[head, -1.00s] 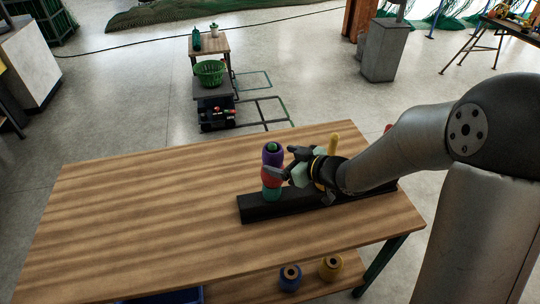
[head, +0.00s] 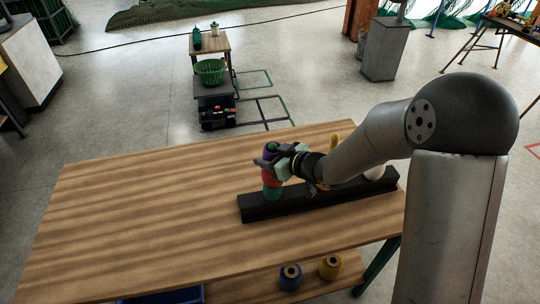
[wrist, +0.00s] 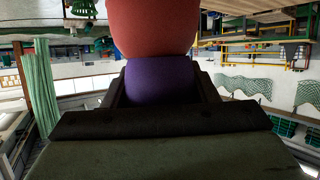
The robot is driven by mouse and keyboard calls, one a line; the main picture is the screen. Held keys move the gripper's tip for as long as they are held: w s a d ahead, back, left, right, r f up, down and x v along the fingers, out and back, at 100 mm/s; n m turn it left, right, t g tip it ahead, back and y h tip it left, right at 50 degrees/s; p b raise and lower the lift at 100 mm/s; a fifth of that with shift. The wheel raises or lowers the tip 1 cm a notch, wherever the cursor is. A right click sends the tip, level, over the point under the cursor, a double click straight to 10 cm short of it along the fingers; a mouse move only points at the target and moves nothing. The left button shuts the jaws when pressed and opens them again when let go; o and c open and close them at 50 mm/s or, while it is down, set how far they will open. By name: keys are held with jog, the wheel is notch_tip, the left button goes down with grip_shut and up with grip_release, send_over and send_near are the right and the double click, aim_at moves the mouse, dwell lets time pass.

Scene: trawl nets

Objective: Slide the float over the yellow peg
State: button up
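My gripper (head: 268,160) is at the stack on the left end of the black bar (head: 262,209). Its fingers flank the purple float (head: 271,148) and look shut on it; the wrist view shows the purple float (wrist: 162,82) filling the space between them. A dark green peg tip shows at its top, so it is still around that peg. The red float (head: 271,179) is directly under it, and a green float (head: 271,194) is at the bottom. The yellow peg (head: 334,138) stands further right on the bar, its lower part hidden behind my arm.
A pale round thing (head: 375,173) sits at the bar's right end, partly hidden by my arm. The wooden table (head: 150,210) is clear to the left. A blue spool (head: 290,277) and a yellow spool (head: 330,267) stand on the shelf below.

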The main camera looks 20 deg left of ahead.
aim_at(270, 144)
jog(key=c, duration=0.4)
jog(key=shift+r, duration=0.15)
jog(key=shift+c, duration=0.2)
notch_tip(270, 144, up, 7)
jog(key=p, duration=0.6)
jog(key=shift+r, duration=0.15)
jog(key=shift+a+r, duration=0.1)
jog(key=shift+r, duration=0.85)
